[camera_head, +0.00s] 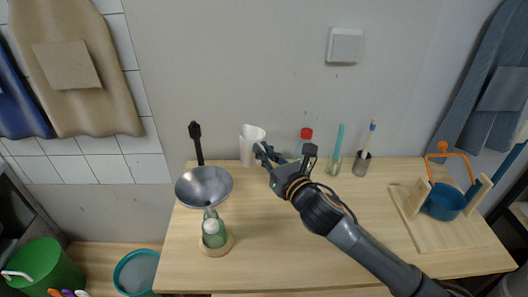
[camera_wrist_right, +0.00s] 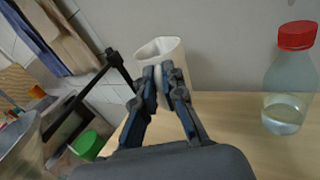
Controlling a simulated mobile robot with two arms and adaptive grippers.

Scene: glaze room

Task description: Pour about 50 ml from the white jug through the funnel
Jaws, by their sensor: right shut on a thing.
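The white jug (camera_head: 249,143) stands near the back of the wooden table in the head view, and it also shows in the right wrist view (camera_wrist_right: 160,50). My right gripper (camera_head: 258,151) is shut on the jug at its near side; its fingertips (camera_wrist_right: 162,72) cover part of it. The jug looks about upright, and I cannot tell whether it touches the table. The metal funnel (camera_head: 204,190) sits to the left of the jug, above a green bottle (camera_head: 213,234) on a round wooden base (camera_head: 216,249). My left gripper is not in view.
A red-capped clear bottle (camera_wrist_right: 285,100) stands right of the jug. Behind the funnel rises a black upright (camera_head: 197,145). The table's front middle is clear.

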